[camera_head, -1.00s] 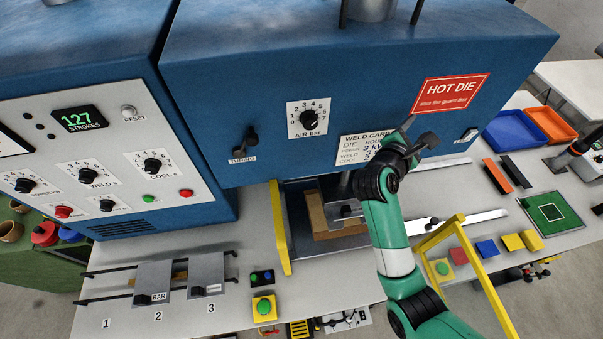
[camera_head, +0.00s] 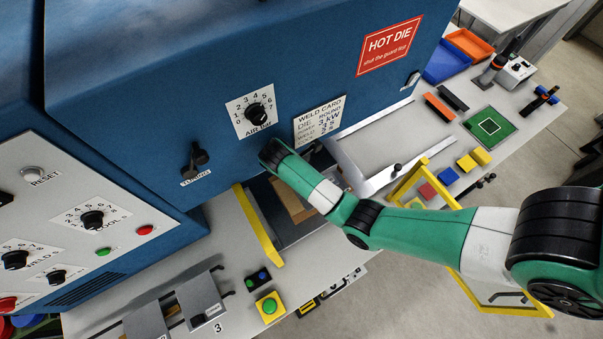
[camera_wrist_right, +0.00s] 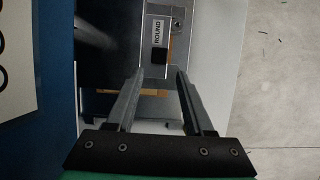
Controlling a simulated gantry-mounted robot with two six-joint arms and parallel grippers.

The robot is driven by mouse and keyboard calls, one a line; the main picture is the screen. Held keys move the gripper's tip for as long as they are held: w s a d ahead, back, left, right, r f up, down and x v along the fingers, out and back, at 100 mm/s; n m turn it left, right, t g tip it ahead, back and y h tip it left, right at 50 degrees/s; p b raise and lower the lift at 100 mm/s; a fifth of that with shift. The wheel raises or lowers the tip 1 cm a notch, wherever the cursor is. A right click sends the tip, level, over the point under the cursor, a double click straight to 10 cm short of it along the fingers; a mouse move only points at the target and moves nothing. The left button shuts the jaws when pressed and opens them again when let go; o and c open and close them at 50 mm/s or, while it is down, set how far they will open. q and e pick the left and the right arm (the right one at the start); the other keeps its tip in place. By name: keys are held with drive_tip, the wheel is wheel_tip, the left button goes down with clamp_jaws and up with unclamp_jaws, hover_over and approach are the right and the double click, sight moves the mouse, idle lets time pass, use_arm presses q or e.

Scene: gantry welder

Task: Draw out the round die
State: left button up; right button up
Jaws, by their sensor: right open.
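In the right wrist view, the round die (camera_wrist_right: 153,56) is a grey plate with a tag reading ROUND (camera_wrist_right: 159,33). It lies just beyond my right gripper (camera_wrist_right: 160,74), whose two fingers are apart with nothing between them. The fingers point toward the die; I cannot tell whether they touch it. In the head view, my right arm reaches from the right to the press opening. Its fingers do not show there, and I cannot make out the die behind the arm. My left gripper is not in view.
A tan block (camera_head: 290,201) sits inside. The blue press housing (camera_head: 290,60) hangs above. Grey dies (camera_head: 200,297) lie on the rack at lower left.

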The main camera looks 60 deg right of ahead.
drive_tip(key=b+x, duration=0.3)
drive_tip(key=x, duration=0.3)
drive_tip(key=shift+b, duration=0.3)
drive_tip(key=shift+x, duration=2.3)
drive_tip(key=shift+r, duration=0.1)
clamp_jaws()
drive_tip(key=shift+p, duration=0.35)
drive_tip(key=shift+r, duration=0.1)
